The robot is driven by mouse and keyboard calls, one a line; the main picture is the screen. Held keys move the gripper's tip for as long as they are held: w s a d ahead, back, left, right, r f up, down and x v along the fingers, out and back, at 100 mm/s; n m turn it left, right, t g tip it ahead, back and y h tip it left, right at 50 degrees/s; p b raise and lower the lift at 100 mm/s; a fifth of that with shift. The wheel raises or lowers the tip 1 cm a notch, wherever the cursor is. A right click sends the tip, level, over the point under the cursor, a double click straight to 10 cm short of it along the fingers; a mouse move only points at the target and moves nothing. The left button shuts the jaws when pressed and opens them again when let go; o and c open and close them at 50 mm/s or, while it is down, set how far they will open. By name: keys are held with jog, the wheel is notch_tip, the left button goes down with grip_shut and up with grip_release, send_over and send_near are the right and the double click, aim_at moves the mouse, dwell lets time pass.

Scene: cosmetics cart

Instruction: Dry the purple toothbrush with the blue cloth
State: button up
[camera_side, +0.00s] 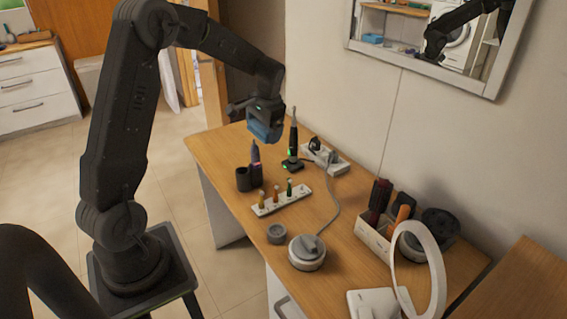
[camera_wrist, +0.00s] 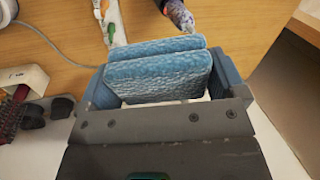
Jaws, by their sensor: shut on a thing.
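My gripper (camera_side: 262,112) is shut on the blue cloth (camera_side: 265,131), held above the far part of the wooden table. In the wrist view the cloth (camera_wrist: 160,74) shows as two textured blue layers between the fingers. A dark, slightly purple upright item (camera_side: 255,153) stands below the cloth, near a dark cup; I cannot tell for sure whether it is the purple toothbrush. A black toothbrush-like handle (camera_side: 294,137) stands on a small base with a green light, right of the cloth. In the wrist view a purple speckled object (camera_wrist: 180,14) lies beyond the cloth, partly cut off.
A white power strip (camera_side: 325,158) lies by the wall. A round grey device (camera_side: 307,253), a brush box (camera_side: 373,238) and a ring mirror (camera_side: 437,270) stand nearer.

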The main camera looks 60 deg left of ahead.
jog(key=a+v, duration=0.1)
jog(key=v, duration=0.2)
send_over(253, 148)
jog(key=shift+n+y, duration=0.3)
jog(key=shift+y, duration=0.1)
jog(key=shift+f, duration=2.8)
jog(key=shift+f, duration=0.55)
